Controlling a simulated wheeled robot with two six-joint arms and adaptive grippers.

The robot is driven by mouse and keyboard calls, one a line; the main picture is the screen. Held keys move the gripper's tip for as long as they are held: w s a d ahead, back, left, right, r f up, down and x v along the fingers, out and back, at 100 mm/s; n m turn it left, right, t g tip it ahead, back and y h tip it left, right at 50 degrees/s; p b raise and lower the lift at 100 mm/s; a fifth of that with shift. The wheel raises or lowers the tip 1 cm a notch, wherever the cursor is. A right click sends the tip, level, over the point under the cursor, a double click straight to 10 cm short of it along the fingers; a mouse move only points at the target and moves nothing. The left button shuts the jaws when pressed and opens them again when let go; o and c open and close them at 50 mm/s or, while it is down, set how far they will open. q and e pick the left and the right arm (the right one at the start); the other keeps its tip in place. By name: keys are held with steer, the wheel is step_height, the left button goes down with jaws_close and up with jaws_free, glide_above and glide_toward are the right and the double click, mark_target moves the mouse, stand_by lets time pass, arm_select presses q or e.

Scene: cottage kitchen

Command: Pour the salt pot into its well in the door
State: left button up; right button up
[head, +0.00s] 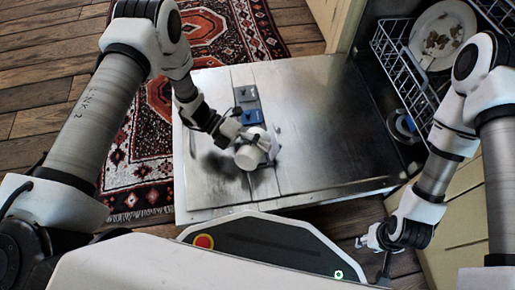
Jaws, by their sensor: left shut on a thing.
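The open dishwasher door (320,100) lies flat in front of me, its metal inner face up. Two wells sit in the door: a dark grey one (245,94) and a blue one (251,116) nearer to me. My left gripper (254,142) is shut on a white pot (250,156), just on the near side of the blue well. The pot looks tilted and held above the door, with a dark shadow to its left. Its mouth and contents cannot be made out. My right gripper (384,262) hangs low at the right, off the door; its jaw opening is unclear.
A wire rack (402,62) with a soiled white plate (440,38) stands in the dishwasher at the upper right. A patterned red rug (135,150) lies on the wooden floor to the left. Cabinet fronts border the right.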

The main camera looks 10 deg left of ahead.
arm_select(q)
steer(key=shift+w+r+n, duration=0.2)
steer(key=shift+w+n, duration=0.05)
steer(key=shift+n, duration=0.25)
stand_by(2.0)
steer(key=shift+s+f+m+t, duration=0.25)
steer(key=shift+s+m+t, duration=0.3)
steer(key=shift+m, duration=0.45)
steer(key=shift+s+r+m, duration=0.1)
steer(key=shift+r+m, duration=0.05)
steer(key=shift+m, duration=0.15)
